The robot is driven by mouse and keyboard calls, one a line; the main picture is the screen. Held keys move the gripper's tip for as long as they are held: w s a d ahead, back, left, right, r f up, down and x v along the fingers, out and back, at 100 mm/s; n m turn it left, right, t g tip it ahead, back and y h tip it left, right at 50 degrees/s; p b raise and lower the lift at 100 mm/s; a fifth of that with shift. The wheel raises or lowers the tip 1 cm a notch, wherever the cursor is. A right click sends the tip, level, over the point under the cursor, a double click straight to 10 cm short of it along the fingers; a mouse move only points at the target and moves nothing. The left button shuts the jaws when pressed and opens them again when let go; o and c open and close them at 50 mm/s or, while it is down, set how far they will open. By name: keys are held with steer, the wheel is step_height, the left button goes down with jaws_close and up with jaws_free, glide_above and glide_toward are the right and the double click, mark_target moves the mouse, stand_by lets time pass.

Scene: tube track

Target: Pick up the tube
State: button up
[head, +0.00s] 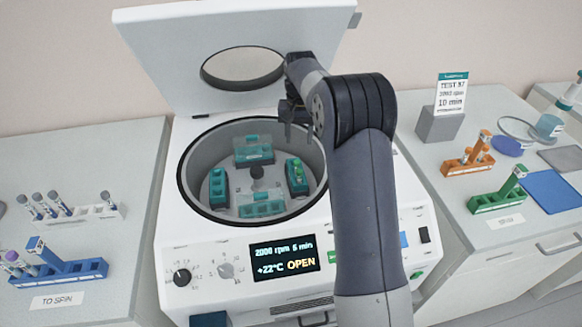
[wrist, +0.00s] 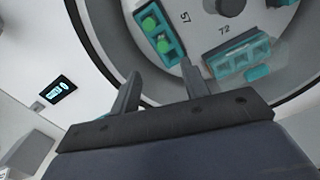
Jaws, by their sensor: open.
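The centrifuge (head: 215,222) stands open in the middle, its lid raised. Its right-hand teal bucket (head: 297,180) holds two green-capped tubes (head: 297,166). In the wrist view, the same green caps (wrist: 156,33) show in a teal bucket (wrist: 172,52). My gripper (head: 297,134) is open and empty over the centrifuge bowl, above that bucket in the head view. In the wrist view, the fingertips (wrist: 160,69) are apart and just below the caps in the picture. Which tube the task means cannot be told.
Left bench: a white rack (head: 85,216) with several tubes and a blue rack (head: 90,268). Right bench: an orange rack (head: 462,168), a green rack (head: 488,203) and a sign (head: 451,93) on a grey block. The bowl rim (head: 187,190) and raised lid (head: 165,50) surround the working space.

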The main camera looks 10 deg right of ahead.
mark_target(297, 162)
steer(key=shift+w+f, duration=0.25)
steer(key=shift+f, duration=0.1)
step_height(297, 162, down, 5)
steer(key=shift+f+p, duration=0.1)
steer(key=shift+p, duration=0.2)
steer(key=shift+s+a+f+p, duration=0.15)
steer(key=shift+f+p, duration=0.2)
steer(key=shift+f, duration=0.95)
steer(key=shift+s+a+f+p, duration=0.1)
steer(key=shift+f+p, duration=0.25)
steer(key=shift+f, duration=0.95)
steer(key=c, duration=0.8)
